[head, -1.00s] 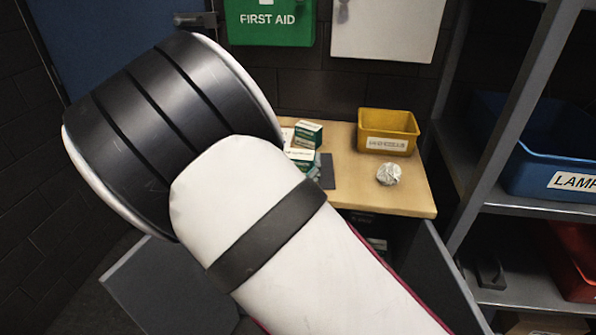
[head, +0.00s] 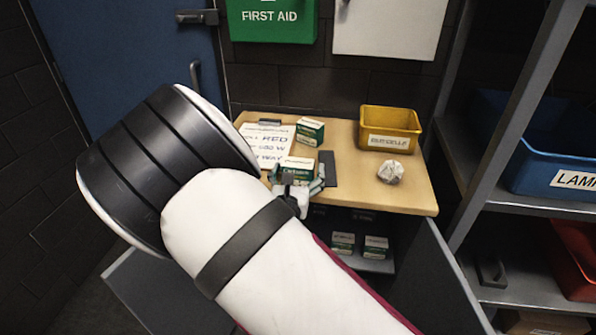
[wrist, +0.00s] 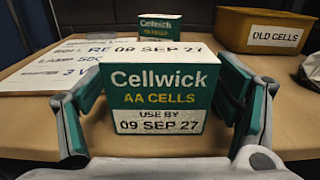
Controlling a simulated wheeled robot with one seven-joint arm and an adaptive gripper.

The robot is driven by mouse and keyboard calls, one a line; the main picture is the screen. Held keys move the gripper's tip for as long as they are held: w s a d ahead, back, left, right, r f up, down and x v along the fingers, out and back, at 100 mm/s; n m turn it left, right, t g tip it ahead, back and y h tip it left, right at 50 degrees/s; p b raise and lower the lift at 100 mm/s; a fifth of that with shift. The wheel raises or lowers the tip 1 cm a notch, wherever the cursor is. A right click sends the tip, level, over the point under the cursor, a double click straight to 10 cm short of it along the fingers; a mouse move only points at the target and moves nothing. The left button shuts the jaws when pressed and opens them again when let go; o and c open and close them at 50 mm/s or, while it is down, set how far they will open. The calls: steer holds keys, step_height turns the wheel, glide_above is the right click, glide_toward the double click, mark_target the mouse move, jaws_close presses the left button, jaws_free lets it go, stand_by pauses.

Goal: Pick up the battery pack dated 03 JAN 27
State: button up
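A green and white Cellwick AA battery pack (wrist: 160,95) stands on the desk, its front and top reading 09 SEP 27. It also shows in the head view (head: 297,170). My gripper (wrist: 165,100) is open around it, one finger at each side; no clear squeeze shows. A second pack (head: 310,131) stands farther back on the desk, also in the wrist view (wrist: 160,27); its date is unreadable. Two more packs, a left one (head: 343,243) and a right one (head: 375,246), sit on the shelf under the desk, dates unreadable. No 03 JAN 27 label is readable.
A yellow bin (head: 389,130) marked OLD CELLS stands at the back right of the desk (head: 405,200). A crumpled ball (head: 390,171) lies before it. A printed sheet (head: 262,142) lies at the left. A cabinet door (head: 440,275) stands open below. Metal shelving is at the right.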

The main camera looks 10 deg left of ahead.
steer(key=shift+r, duration=0.2)
steer(key=s, duration=1.2)
steer(key=shift+a, duration=0.2)
